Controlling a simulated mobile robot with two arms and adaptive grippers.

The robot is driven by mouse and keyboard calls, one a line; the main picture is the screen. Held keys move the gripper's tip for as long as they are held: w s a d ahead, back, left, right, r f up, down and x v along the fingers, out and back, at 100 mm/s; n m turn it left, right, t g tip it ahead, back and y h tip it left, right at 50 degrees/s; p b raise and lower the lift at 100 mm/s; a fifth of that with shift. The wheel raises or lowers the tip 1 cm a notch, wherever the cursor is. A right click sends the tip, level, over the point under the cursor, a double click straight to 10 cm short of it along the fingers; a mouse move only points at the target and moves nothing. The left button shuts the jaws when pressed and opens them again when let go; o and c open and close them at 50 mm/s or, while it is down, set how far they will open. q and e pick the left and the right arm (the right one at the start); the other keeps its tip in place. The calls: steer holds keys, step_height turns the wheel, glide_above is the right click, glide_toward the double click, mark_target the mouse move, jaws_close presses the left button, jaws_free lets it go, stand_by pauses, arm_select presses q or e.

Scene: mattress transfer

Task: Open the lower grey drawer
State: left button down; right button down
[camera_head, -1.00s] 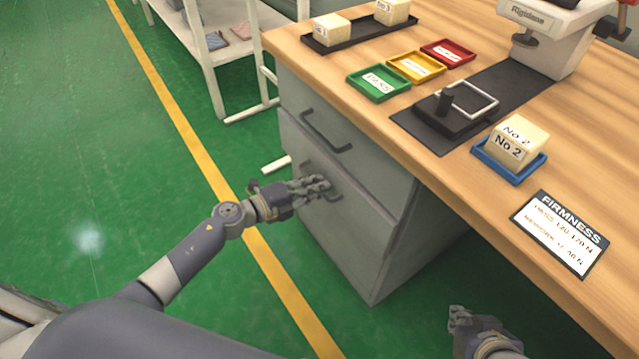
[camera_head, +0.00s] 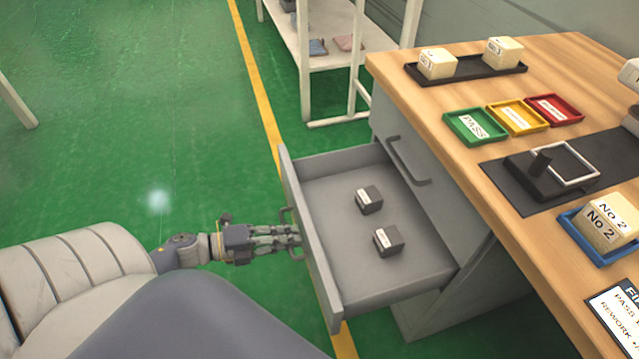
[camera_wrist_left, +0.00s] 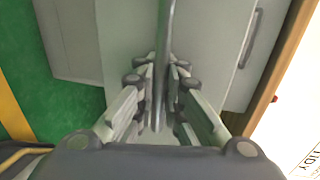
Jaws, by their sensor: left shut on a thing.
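The lower grey drawer (camera_head: 328,262) stands pulled well out of the grey cabinet (camera_head: 440,300) in the head view. Two small dark grey blocks with white labels lie inside it, one farther back (camera_head: 369,200) and one nearer (camera_head: 388,241). My left gripper (camera_head: 296,236) is at the drawer's front, shut on its bar handle (camera_head: 287,216). In the left wrist view the handle (camera_wrist_left: 160,95) runs between the two fingers. The upper drawer (camera_head: 420,185) is closed. My right gripper is not in view.
The wooden table (camera_head: 470,110) above holds a green tray (camera_head: 476,126), yellow tray (camera_head: 517,117), red tray (camera_head: 553,109) and a No 2 block (camera_head: 608,222) in a blue tray. A white shelf (camera_head: 335,62) stands behind. Green floor left of the drawer is clear.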

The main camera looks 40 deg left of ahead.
arm_select(q)
steer(key=f+v, duration=0.1)
steer(key=v, duration=0.6)
steer(key=shift+f+p, duration=0.15)
steer(key=shift+p, duration=0.25)
steer(key=shift+s+a, duration=0.1)
steer(key=c, duration=2)
jaws_free()
steer(key=v, duration=1.2)
steer(key=shift+f, duration=0.1)
